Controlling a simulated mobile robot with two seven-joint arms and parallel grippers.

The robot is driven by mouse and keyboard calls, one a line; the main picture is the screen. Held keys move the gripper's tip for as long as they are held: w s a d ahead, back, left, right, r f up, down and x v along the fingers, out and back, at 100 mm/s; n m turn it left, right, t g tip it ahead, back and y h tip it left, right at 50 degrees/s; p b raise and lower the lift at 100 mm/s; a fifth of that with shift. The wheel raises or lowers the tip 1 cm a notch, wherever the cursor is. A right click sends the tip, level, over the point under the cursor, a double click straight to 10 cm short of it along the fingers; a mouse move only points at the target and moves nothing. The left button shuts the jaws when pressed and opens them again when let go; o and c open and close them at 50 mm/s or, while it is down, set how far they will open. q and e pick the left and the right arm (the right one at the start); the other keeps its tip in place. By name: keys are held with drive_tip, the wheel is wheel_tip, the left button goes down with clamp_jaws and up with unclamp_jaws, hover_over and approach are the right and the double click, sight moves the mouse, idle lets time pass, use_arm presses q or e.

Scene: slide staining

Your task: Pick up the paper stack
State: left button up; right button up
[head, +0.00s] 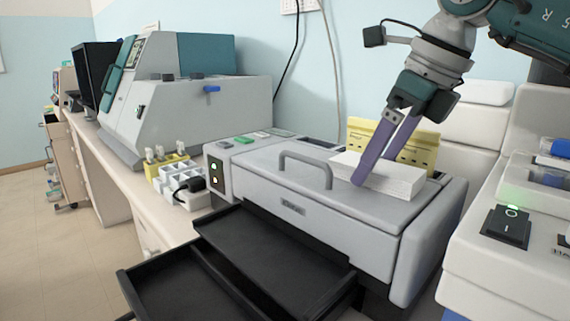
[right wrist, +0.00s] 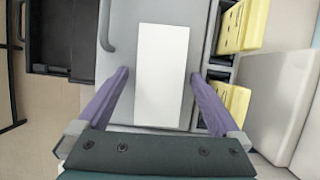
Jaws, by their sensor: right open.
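The paper stack (head: 392,180) is a white block lying on the flat grey lid of the machine (head: 262,172) in the head view. In the right wrist view the paper stack (right wrist: 162,75) lies lengthwise between my two purple fingers. My right gripper (head: 366,178) comes down from the upper right and is open, its fingertips low at the stack. In the right wrist view the right gripper (right wrist: 160,80) has one finger on each side of the stack, with a gap on both sides. The left gripper is not in view.
A lid handle (head: 306,168) stands left of the stack. A yellow rack (head: 412,146) is close behind it. A black tray (head: 270,255) juts out in front. A white device with a black switch (head: 507,226) stands at the right. Floor is free at the far left.

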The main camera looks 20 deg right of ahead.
drive_tip(key=c, duration=1.3)
drive_tip(key=shift+c, duration=0.5)
drive_tip(key=shift+r, duration=0.1)
